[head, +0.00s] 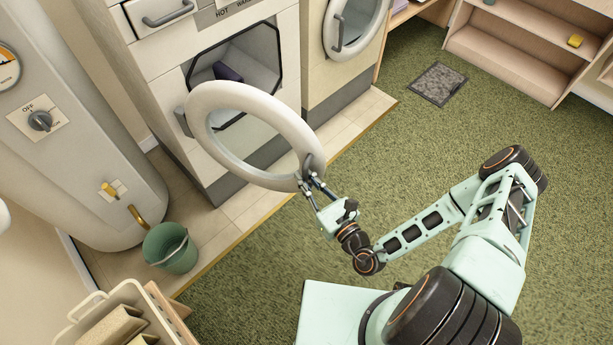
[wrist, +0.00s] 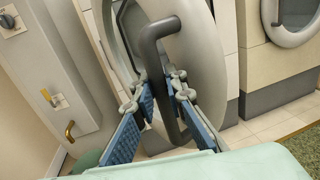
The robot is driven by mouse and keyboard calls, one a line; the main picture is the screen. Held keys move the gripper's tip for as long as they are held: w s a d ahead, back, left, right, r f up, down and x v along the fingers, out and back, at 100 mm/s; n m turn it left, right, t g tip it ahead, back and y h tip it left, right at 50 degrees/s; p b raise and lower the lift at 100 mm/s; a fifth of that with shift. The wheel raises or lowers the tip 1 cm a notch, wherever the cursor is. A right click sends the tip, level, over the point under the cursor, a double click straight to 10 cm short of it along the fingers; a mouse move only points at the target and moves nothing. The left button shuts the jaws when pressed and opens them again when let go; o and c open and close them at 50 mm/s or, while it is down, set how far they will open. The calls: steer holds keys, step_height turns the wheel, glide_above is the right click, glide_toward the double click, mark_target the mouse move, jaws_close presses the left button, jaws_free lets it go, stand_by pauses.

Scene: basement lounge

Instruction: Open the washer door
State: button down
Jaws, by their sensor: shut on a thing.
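The washer (head: 164,75) stands at the upper left. Its round, pale washer door (head: 203,98) is swung open on its left hinge, out into the room. The octagonal opening behind it shows a dark purple item (head: 227,72) inside. My gripper (head: 313,183) is at the door's right, free edge. In the wrist view, my gripper's blue-padded fingers (wrist: 163,103) are on either side of the dark bar door handle (wrist: 152,52) and shut on it. The handle's lower part runs down between the fingers.
A second machine with a round door (head: 355,27) stands to the right. A grey tank (head: 65,135) and a green bucket (head: 170,248) are at the left. A crate (head: 125,300) is at the lower left. Green carpet (head: 410,130) is clear at the right, with a small mat (head: 438,84).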

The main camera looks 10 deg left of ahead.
steer(key=shift+f, duration=0.15)
steer(key=c, duration=2)
jaws_free()
steer(key=shift+a, duration=0.1)
steer(key=shift+o, duration=0.2)
steer(key=v, duration=0.7)
steer(key=shift+s, duration=0.25)
